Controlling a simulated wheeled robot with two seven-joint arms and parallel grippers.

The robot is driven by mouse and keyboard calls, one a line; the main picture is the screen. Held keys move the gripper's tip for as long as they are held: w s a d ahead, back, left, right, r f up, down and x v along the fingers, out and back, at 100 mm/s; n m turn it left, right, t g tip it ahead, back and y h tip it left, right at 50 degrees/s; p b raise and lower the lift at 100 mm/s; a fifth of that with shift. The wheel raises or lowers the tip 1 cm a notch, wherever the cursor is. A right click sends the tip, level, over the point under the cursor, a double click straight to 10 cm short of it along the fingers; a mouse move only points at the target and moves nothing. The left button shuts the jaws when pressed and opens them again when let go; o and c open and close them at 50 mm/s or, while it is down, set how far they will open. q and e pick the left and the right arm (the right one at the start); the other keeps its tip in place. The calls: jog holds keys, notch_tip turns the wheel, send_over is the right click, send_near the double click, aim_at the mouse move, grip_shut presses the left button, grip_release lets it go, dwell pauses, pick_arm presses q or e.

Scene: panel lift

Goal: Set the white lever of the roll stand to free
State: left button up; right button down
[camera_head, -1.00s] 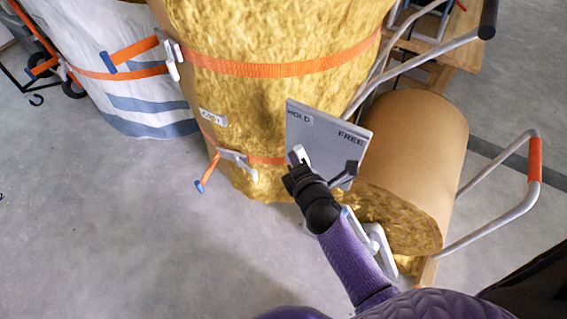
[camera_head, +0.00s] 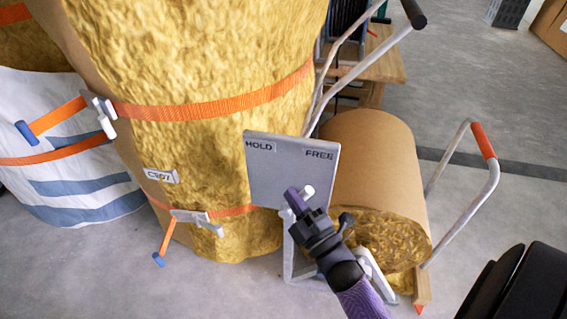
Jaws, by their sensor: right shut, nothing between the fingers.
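The grey plate (camera_head: 275,175) of the roll stand carries the label HOLD at its upper left and FREE at its upper right. The white lever's tip (camera_head: 308,192) shows at the lower part of the plate, right of its middle and nearer the FREE side. My right gripper (camera_head: 293,199) is shut and empty, its fingertips just left of the white tip. I cannot tell whether they touch. The lower part of the lever is hidden behind my gripper. My left gripper is not in view.
A brown-wrapped roll (camera_head: 370,165) lies right of the plate. A large strapped yellow roll (camera_head: 200,60) stands behind it to the left. A bent metal handle (camera_head: 492,190) with an orange grip rises on the right. A black knob (camera_head: 345,221) sits close to my right gripper.

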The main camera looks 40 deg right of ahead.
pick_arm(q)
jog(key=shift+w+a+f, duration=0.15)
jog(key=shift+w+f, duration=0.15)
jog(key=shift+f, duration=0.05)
pick_arm(e)
jog(key=shift+s+d+f, duration=0.15)
jog(key=shift+s+d, duration=0.15)
jog(key=shift+s, duration=0.1)
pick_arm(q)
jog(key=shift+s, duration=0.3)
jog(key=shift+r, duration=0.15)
